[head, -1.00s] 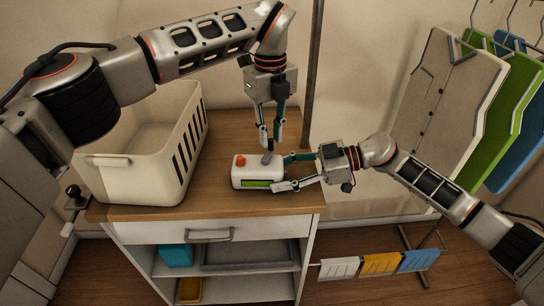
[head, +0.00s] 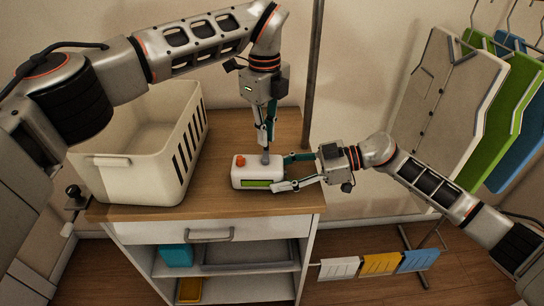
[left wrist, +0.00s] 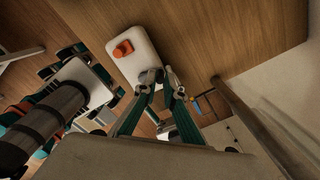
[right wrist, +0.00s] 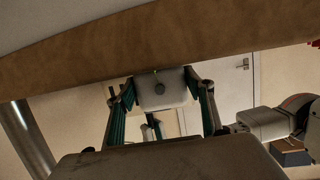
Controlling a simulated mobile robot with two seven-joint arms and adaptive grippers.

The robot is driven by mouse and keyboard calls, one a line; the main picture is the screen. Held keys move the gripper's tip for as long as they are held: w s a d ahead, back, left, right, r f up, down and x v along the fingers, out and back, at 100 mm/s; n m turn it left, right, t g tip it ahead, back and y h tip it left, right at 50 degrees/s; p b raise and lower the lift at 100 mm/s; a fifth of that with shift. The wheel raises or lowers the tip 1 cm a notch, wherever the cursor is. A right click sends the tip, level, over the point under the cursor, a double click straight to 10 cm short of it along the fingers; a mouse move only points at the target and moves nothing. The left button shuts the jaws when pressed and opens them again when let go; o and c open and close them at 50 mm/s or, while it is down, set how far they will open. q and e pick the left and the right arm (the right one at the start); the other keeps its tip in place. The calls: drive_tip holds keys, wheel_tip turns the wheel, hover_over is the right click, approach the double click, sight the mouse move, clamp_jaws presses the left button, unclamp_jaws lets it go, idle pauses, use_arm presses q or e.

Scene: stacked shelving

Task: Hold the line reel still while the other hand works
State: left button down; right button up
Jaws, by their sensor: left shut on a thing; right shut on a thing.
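The line reel appears to be the white box (head: 246,173) on the wooden cabinet top, with an orange knob (head: 241,161), a green display strip and a grey post (head: 265,158). My left gripper (head: 265,143) points down from above, its fingers shut on the grey post. In the left wrist view the box (left wrist: 136,62) lies just beyond the fingertips (left wrist: 160,81). The right wrist view shows the box end (right wrist: 160,95) between both fingers.
A white laundry basket (head: 128,180) stands left of the box on the cabinet top. A dark upright pole (head: 313,75) rises behind. The wood right behind the basket is clear.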

drive_tip(key=shift+d, duration=0.1)
use_arm(q)
drive_tip(key=n, duration=0.2)
drive_tip(key=a+n, duration=0.1)
drive_tip(key=n, duration=0.1)
drive_tip(key=shift+a, duration=0.1)
idle(0.4)
drive_tip(key=n, duration=0.2)
drive_tip(key=a+n, duration=0.1)
drive_tip(key=n, duration=0.1)
drive_tip(key=shift+s, duration=0.3)
drive_tip(key=shift+s+a+n, duration=0.2)
drive_tip(key=shift+a+n, duration=0.05)
drive_tip(key=shift+n, duration=0.65)
drive_tip(key=shift+s+a+n, duration=0.15)
drive_tip(key=shift+n, duration=0.45)
drive_tip(key=shift+s+a+n, duration=0.1)
drive_tip(key=shift+n, duration=0.5)
